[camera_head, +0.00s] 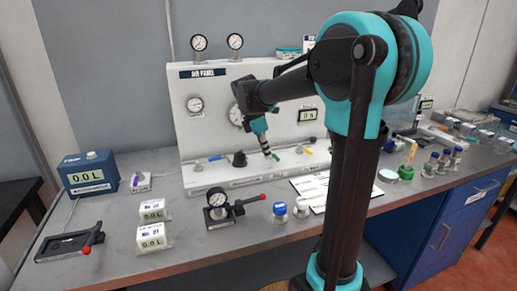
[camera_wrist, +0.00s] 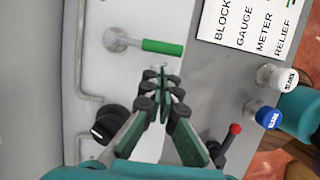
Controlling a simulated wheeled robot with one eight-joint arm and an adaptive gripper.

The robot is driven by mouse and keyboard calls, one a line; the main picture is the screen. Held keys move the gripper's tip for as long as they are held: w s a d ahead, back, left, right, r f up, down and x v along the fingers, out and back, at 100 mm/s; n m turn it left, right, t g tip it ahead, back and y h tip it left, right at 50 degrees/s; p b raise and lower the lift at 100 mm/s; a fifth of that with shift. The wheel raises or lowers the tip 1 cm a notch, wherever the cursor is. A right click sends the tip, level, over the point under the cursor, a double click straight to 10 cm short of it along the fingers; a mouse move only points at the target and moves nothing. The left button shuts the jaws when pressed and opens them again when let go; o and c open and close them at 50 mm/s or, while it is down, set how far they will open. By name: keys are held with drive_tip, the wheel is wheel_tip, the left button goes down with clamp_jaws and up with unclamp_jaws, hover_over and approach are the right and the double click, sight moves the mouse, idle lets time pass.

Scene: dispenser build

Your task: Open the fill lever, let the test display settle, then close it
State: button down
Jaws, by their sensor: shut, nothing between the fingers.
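My gripper (camera_head: 268,153) is in front of the white panel (camera_head: 209,129), pointing down. Its fingers are shut and empty, and they show in the wrist view (camera_wrist: 160,75). Just beyond the fingertips in the wrist view is a lever with a green handle (camera_wrist: 163,47); a small gap seems to separate them. In the head view the gripper mostly hides this lever. A blue-handled lever (camera_head: 217,157) and a yellow-handled lever (camera_head: 307,150) are also on the panel. No readable label shows which is the fill lever. A panel display (camera_head: 307,115) shows a small reading, unclear.
A black knob (camera_wrist: 112,124) is left of my fingers. A red-tipped lever on a gauge block (camera_head: 217,212), display boxes (camera_head: 152,211), a blue unit reading 0.0 L (camera_head: 88,173) and capped vials (camera_head: 280,209) stand on the bench. A printed sheet (camera_wrist: 247,25) lies right of the green lever.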

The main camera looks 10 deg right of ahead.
drive_tip(key=shift+w+d+f, duration=0.1)
drive_tip(key=shift+d, duration=0.4)
